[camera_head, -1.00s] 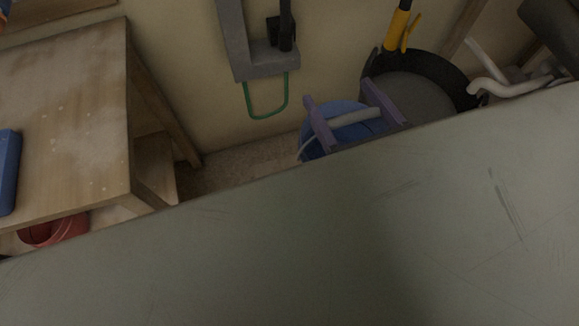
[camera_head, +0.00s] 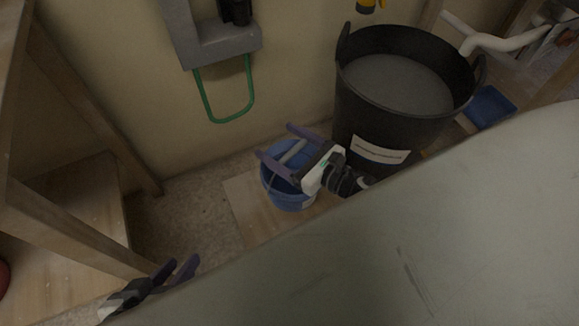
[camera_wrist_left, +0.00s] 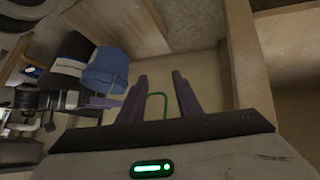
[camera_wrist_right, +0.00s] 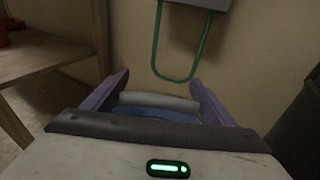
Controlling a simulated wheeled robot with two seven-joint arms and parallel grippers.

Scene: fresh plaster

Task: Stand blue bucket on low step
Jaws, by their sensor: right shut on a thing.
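The blue bucket (camera_head: 287,195) is upright over a pale low wooden step (camera_head: 241,203) against the wall. I cannot tell whether its base touches the step. My right gripper (camera_head: 275,141) is above the bucket, its purple fingers shut on the grey grip of the handle; the grip (camera_wrist_right: 158,101) also shows between the fingers in the right wrist view. My left gripper (camera_head: 176,268) is low at the left with its fingers apart and empty. The left wrist view shows the bucket (camera_wrist_left: 106,69) to the left of these fingers (camera_wrist_left: 160,82).
A black tub (camera_head: 385,115) of grey material stands right of the bucket. A green hoop (camera_head: 228,112) hangs from a grey wall fixture (camera_head: 205,38). A wooden table leg (camera_head: 95,110) stands at left. A blue tray (camera_head: 490,106) lies at far right. Bare floor lies left of the step.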

